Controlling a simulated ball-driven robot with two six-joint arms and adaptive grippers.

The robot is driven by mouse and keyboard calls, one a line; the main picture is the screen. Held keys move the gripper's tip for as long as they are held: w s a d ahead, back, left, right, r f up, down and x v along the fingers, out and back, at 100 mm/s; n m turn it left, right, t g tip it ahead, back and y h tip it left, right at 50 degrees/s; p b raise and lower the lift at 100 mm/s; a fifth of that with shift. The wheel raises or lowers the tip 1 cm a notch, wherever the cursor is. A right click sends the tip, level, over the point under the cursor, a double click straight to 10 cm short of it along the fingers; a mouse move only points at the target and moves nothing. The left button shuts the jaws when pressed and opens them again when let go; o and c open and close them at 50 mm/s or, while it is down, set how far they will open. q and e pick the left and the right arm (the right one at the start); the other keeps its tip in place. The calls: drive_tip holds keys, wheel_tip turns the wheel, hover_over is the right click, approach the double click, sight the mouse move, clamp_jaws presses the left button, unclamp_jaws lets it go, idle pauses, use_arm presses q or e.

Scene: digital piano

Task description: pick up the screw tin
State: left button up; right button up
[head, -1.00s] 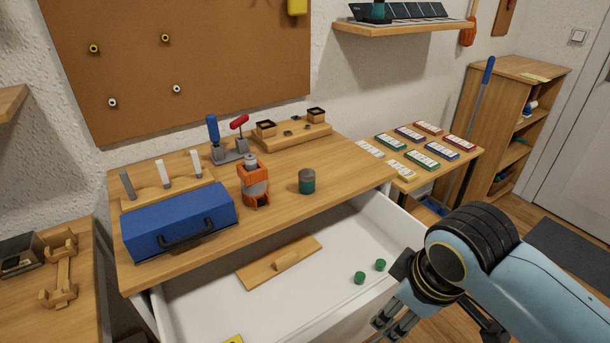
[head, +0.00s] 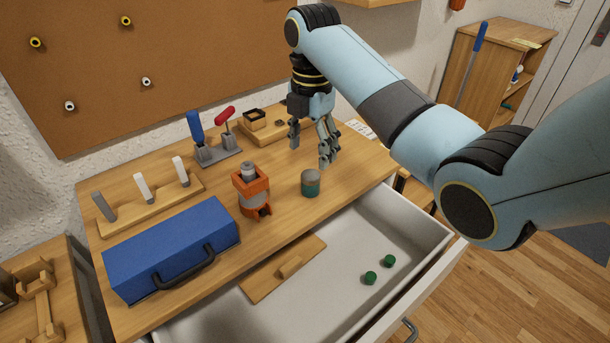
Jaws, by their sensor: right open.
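The small round tin (head: 310,184), green below with a grey-brown band near its rim, stands upright on the wooden worktop. I take it to be the screw tin. My right gripper (head: 312,152) hangs above and just behind the tin, fingers pointing down. Its fingers are spread, with nothing between them, and it looks apart from the tin. My left gripper is out of view.
An orange holder (head: 252,194) stands left of the tin, and a blue toolbox (head: 170,248) lies further left. Behind are upright blue and red handles (head: 212,138). An open white drawer (head: 330,290) in front holds two green caps (head: 371,278) and a wooden piece (head: 285,268).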

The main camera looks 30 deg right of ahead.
sight(310, 175)
wheel_tip(310, 175, down, 4)
drive_tip(key=shift+r, duration=0.1)
drive_tip(key=f, duration=0.4)
drive_tip(key=shift+s+a+f, duration=0.15)
drive_tip(key=shift+s+a, duration=0.05)
drive_tip(key=shift+s, duration=0.1)
drive_tip(key=shift+f, duration=0.6)
drive_tip(key=c, duration=0.4)
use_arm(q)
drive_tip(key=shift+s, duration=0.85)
use_arm(e)
drive_tip(key=shift+r, duration=0.1)
drive_tip(key=c, duration=0.9)
